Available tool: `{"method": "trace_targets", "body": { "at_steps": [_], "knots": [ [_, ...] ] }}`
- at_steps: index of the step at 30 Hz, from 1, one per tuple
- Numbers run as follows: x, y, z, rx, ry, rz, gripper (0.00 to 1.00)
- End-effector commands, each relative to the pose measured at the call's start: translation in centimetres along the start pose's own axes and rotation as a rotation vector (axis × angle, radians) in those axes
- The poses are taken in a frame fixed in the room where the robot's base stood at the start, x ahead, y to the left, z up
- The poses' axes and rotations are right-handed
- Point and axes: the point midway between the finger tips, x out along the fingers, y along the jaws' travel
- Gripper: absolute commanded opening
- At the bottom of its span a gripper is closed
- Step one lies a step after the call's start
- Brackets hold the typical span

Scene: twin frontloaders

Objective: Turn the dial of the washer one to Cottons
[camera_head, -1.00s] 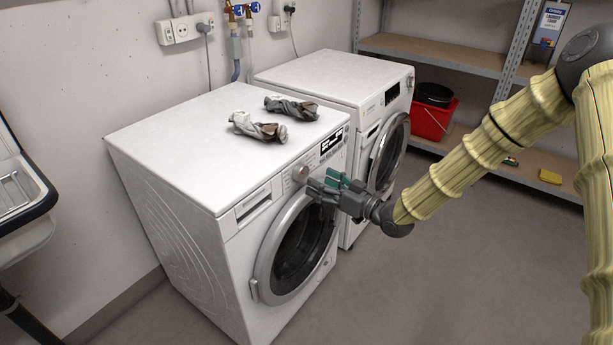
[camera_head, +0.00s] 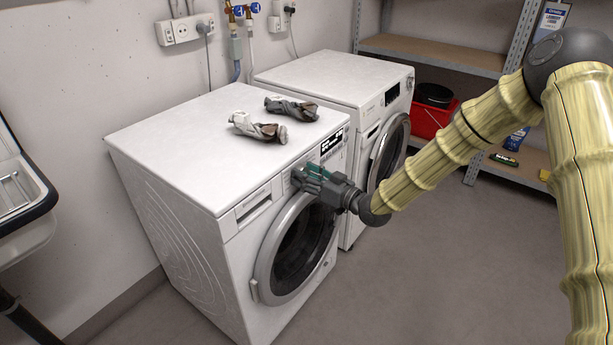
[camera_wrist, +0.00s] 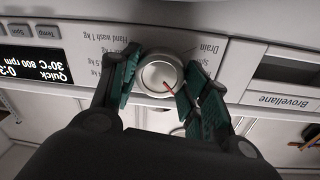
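The near white washer (camera_head: 190,150) has its dial at the front top panel; my gripper hides the dial in the head view. In the wrist view, upside down, the round silver dial (camera_wrist: 159,75) has a red mark pointing to the picture's lower right. My gripper (camera_head: 303,172) is at the panel, its green-padded fingers (camera_wrist: 164,70) on either side of the dial. They look open around it, with a small gap by the right fingertip; contact is unclear. The display (camera_wrist: 35,65) reads Quick, 800 rpm, 30°C. Labels include Hand wash and Drain; no Cottons label is readable.
A second white frontloader (camera_head: 330,75) stands close behind the near one. The floor in front is clear.

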Motion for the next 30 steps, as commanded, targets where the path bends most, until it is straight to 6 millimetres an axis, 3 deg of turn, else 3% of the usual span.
{"method": "trace_targets", "body": {
  "at_steps": [3,13,30],
  "knots": [
    [-0.01,0.01,-0.01,0.000,0.000,0.000,0.22],
    [-0.03,0.04,-0.12,0.053,-0.002,0.001,0.23],
    [0.00,0.10,-0.14,0.412,-0.023,0.006,0.23]
  ]
}}
